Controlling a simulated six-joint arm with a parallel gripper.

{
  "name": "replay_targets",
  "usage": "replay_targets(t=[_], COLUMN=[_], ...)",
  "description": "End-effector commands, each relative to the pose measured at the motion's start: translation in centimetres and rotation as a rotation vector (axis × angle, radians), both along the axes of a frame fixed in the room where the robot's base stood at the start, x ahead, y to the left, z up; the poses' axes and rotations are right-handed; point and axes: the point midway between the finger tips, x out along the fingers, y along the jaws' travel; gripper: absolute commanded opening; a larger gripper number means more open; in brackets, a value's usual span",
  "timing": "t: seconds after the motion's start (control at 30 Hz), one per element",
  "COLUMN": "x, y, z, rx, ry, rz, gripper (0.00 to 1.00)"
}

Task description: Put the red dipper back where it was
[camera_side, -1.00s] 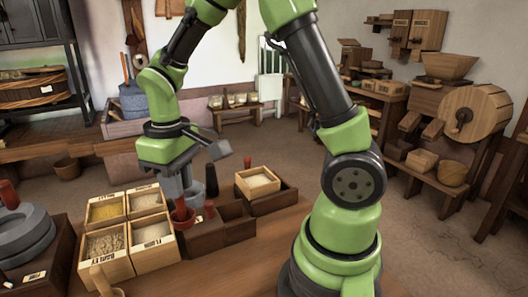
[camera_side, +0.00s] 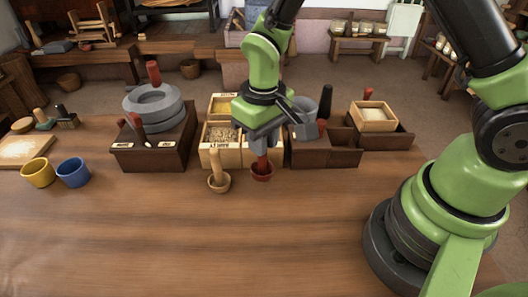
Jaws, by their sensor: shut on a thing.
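The red dipper (camera_side: 262,174), a small cup with an upright handle, is in front of the labelled light-wood bins (camera_side: 222,158). My gripper (camera_side: 261,151) points down and is shut on its handle from above. Whether the cup's base touches the table or hangs just over it, I cannot tell. A wooden dipper (camera_side: 218,182) stands on the table just left of it. The gripper hides part of the front right bin.
A dark divided box (camera_side: 325,158) stands to the right, with a light bin (camera_side: 374,117) at its far end. A stone quern (camera_side: 153,105) on a dark stand is left. Yellow (camera_side: 38,173) and blue mugs (camera_side: 73,172) stand at far left. The front table is clear.

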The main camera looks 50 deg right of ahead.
Motion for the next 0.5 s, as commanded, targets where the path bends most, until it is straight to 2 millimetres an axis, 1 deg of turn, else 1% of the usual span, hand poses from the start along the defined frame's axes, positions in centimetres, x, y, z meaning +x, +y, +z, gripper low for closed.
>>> replay_targets(t=[0.03, 0.1, 0.2, 0.5], x=[-0.1, -0.1, -0.1, 0.0], y=[0.0, 0.0, 0.0, 0.0], z=[-1.0, -2.1, -3.0, -3.2], rx=[-0.001, -0.001, -0.001, 0.000], ry=[0.007, 0.006, 0.004, 0.001], rz=[0.000, 0.000, 0.000, 0.000], gripper=[0.00, 0.00, 0.00, 0.00])
